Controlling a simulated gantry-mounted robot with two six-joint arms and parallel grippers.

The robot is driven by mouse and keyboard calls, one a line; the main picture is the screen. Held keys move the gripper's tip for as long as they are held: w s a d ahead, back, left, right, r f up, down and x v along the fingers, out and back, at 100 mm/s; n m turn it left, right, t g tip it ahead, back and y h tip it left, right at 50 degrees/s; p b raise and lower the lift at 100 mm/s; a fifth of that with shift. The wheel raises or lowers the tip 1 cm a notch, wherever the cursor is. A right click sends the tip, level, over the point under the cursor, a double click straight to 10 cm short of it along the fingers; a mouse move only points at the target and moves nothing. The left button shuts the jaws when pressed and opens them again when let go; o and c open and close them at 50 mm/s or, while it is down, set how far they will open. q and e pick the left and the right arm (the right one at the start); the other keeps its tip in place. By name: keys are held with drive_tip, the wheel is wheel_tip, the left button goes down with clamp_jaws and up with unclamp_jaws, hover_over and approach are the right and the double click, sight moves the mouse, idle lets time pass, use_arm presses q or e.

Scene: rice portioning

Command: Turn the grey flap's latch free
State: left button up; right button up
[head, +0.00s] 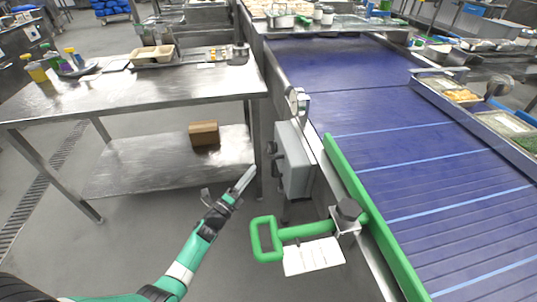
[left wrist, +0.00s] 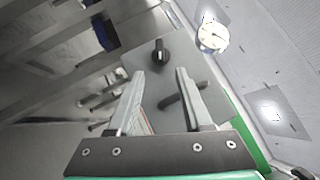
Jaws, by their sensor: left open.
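A grey box with a flat front (head: 296,165) is fixed to the conveyor's near left side. Its front fills the middle of the left wrist view as a grey flap (left wrist: 205,75). A black knob (left wrist: 160,52) sits near its top, and a black bar handle (left wrist: 185,95) lies lower; I cannot tell which is the latch. My left gripper (head: 246,176) is open and empty, a little left of the box. In the left wrist view its fingers (left wrist: 161,72) spread in front of the flap, the right finger overlapping the bar handle. My right gripper is not in view.
A green handle (head: 265,238) juts out below the box beside a white sheet (head: 313,256). A round gauge (head: 293,97) sits above the box. The blue conveyor (head: 400,130) lies right. A steel table (head: 140,95) stands left, with a brown box (head: 204,133) on its lower shelf.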

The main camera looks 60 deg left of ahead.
sight(271, 148)
use_arm(q)
drive_tip(key=b+x, duration=0.4)
drive_tip(key=x, duration=0.7)
clamp_jaws()
